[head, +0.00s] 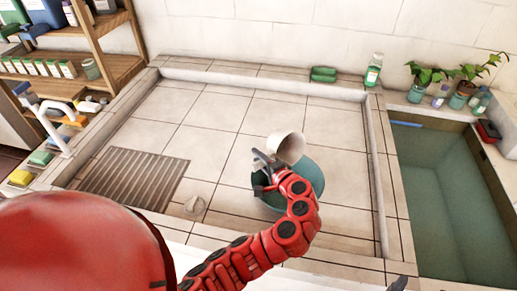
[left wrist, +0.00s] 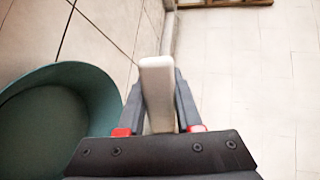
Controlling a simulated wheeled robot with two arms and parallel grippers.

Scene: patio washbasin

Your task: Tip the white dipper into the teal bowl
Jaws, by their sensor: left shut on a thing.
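The white dipper (head: 283,142) is held up over the far side of the teal bowl (head: 315,173). Its cup looks tilted, with its mouth toward the right and front. My left gripper (head: 262,165) is shut on the dipper's handle. In the left wrist view the pale handle (left wrist: 157,85) stands between the two fingers, and the teal bowl (left wrist: 70,78) lies to the left. The bowl rests on the tiled floor of the basin, partly hidden by my red left arm. Its contents are hidden. A dark tip at the bottom edge may be my right gripper (head: 398,284).
A green-labelled bottle (head: 373,70) and green sponge-like blocks (head: 323,75) stand on the back ledge. A water tank (head: 440,190) is at the right. Tiles behind the bowl are clear.

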